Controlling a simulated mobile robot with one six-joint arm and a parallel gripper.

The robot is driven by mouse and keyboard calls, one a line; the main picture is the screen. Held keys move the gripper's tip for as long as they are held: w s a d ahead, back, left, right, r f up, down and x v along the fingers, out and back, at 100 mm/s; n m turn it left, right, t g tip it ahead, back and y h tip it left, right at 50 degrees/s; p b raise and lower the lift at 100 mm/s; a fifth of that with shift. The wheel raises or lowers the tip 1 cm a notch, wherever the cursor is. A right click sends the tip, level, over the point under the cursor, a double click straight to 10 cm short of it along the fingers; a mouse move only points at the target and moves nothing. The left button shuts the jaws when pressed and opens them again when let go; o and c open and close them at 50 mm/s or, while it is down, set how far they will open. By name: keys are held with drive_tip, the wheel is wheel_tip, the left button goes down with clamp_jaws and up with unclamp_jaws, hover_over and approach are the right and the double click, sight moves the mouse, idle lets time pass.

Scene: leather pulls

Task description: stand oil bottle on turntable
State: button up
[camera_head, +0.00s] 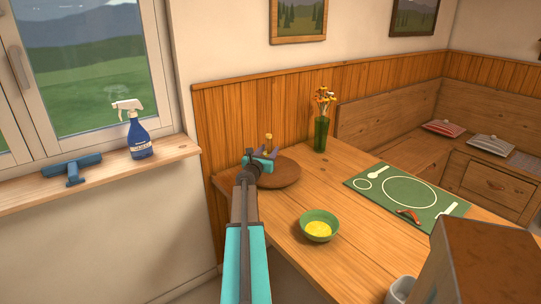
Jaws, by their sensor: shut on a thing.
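The round brown wooden turntable (286,174) lies on the far left part of the table. My gripper (263,156) is at the turntable's back left part in the picture and covers some of it. It is shut on the oil bottle (268,139), a small yellowish bottle whose narrow top shows above the jaws. The bottle looks about upright. Its lower part is hidden behind my gripper, so I cannot tell whether its base touches the turntable.
A green vase with flowers (320,134) stands behind and right of the turntable. A green bowl with yellow contents (319,226) is in front. A green placemat (362,182) with a red item lies right. A blue spray bottle (139,137) stands on the windowsill.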

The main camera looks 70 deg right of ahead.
drive_tip(key=shift+d, duration=0.7)
drive_tip(key=shift+w+d, duration=0.1)
drive_tip(key=shift+d, duration=0.45)
drive_tip(key=shift+a+f, duration=0.1)
drive_tip(key=shift+f, duration=1.7)
drive_tip(key=shift+f, duration=0.15)
drive_tip(key=o, duration=1.3)
drive_tip(key=shift+r, duration=0.2)
drive_tip(key=shift+a+f+b, duration=0.1)
drive_tip(key=shift+a+b, duration=0.55)
drive_tip(key=shift+a, duration=5.4)
